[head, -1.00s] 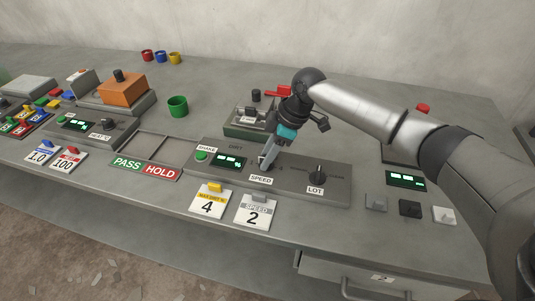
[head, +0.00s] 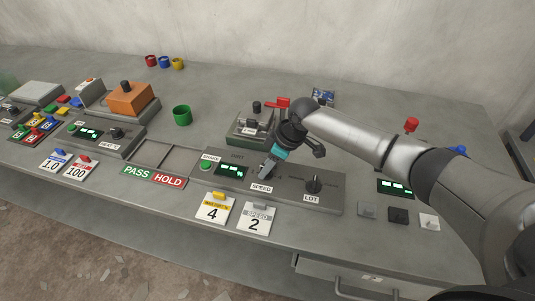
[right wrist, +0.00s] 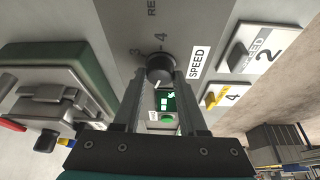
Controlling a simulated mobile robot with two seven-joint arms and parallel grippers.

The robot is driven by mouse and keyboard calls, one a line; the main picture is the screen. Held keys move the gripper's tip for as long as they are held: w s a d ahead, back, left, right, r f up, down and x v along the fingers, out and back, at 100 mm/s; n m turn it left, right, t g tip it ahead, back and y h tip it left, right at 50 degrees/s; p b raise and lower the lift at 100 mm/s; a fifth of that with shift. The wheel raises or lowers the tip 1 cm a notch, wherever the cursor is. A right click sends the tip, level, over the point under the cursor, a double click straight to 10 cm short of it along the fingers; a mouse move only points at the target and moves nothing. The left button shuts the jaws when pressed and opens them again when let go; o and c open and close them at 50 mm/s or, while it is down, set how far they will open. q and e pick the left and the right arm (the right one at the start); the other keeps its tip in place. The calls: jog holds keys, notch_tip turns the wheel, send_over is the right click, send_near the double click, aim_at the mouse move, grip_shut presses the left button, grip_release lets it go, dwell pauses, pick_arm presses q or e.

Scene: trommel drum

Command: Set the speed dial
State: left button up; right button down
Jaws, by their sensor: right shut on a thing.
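The speed dial is a round dark knob on the grey panel (head: 325,201), above the SPEED label (head: 262,189). In the right wrist view the speed dial (right wrist: 160,68) sits between my right fingertips, with a white pointer mark on its near side and the digits 3 and 4 printed beside it. My right gripper (head: 267,170) is shut on the dial and mostly hides it in the head view. A card reading SPEED 2 (head: 254,221) lies in front of the panel. My left gripper is not in view.
A yellow-tabbed card reading 4 (head: 214,210) lies beside the SPEED card. A green cup (head: 182,115) stands behind.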

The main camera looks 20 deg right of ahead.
jog(key=m+h+p, duration=0.1)
jog(key=m+p, duration=0.1)
jog(key=p, duration=0.2)
jog(key=m+t+p, duration=0.1)
jog(key=m+p, duration=0.2)
jog(key=p, duration=0.1)
jog(key=shift+s+a+r+m+h, duration=0.1)
jog(key=shift+a+r+m+h, duration=0.1)
jog(key=shift+m+h, duration=0.15)
jog(key=shift+f+m+h+p, duration=0.15)
jog(key=shift+m+h+p, duration=0.4)
jog(key=shift+m+p, duration=0.9)
jog(key=shift+t, duration=0.3)
jog(key=shift+d, duration=0.1)
jog(key=shift+c, duration=2.3)
grip_release()
jog(key=shift+s+r+p, duration=0.15)
jog(key=shift+r+p, duration=0.35)
jog(key=shift+r, duration=0.05)
jog(key=p+v, duration=0.4)
jog(key=v, duration=1)
